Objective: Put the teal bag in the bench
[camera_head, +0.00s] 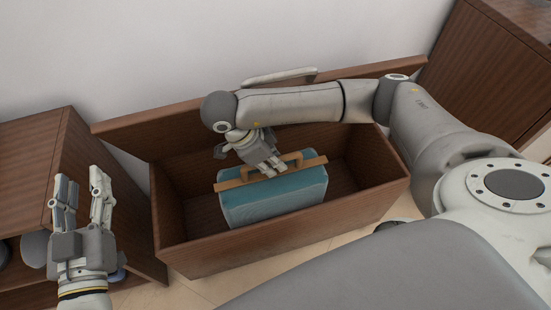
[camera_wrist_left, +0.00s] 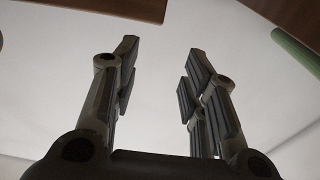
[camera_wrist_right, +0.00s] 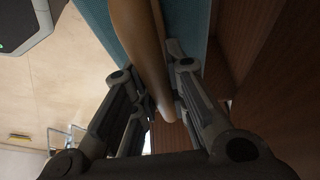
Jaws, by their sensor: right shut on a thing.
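The teal bag (camera_head: 285,200) has a brown wooden-looking handle and top strip. It is within the opening of the brown wooden bench (camera_head: 185,258), by its front wall. I cannot tell whether it rests on the bench floor. The bench lid (camera_head: 165,126) is raised at the back. My right gripper (camera_head: 272,167) is shut on the bag's handle from above. In the right wrist view the handle (camera_wrist_right: 140,45) runs between the fingers, with teal fabric (camera_wrist_right: 105,25) beside it. My left gripper (camera_head: 85,180) is open and empty, left of the bench; its spread fingers show in the left wrist view (camera_wrist_left: 158,65).
A brown wooden cabinet (camera_head: 30,150) stands at the left, close to my left gripper. Another brown cabinet (camera_head: 485,65) stands at the right. A pale wall (camera_head: 200,50) is behind the bench. Inside the bench, room shows left and right of the bag.

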